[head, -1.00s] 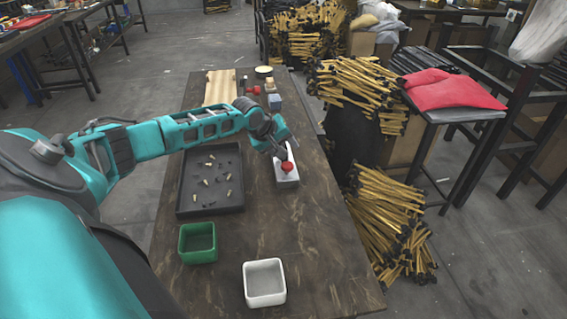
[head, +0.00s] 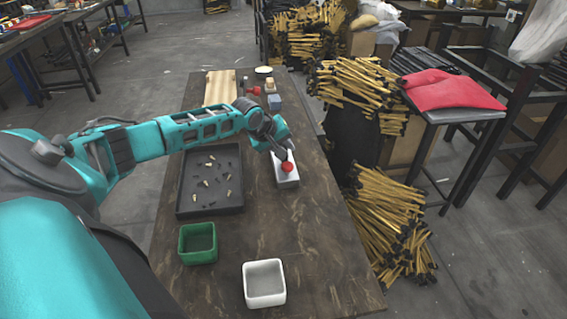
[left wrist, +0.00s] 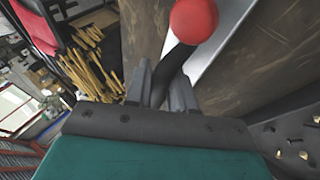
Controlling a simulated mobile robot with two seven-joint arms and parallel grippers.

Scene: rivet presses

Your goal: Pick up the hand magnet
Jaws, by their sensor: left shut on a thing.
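My left gripper (head: 277,150) is over the far end of a white block (head: 287,182) on the table. In the left wrist view the fingers (left wrist: 163,90) are closed around a dark bent bar (left wrist: 176,62). A red ball (left wrist: 194,20) sits on the end of this bar, above the white block, which also shows there (left wrist: 222,28). In the head view the red ball (head: 287,167) is just in front of the fingers. I cannot tell for certain whether this red-knobbed bar is the hand magnet or is joined to the block. My right gripper is not in view.
A dark tray (head: 212,208) with several small loose pieces lies left of the block. A green bin (head: 198,258) and a white bin (head: 264,299) stand nearer. Small red, blue and wooden items and a light board (head: 220,86) are at the table's far end.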

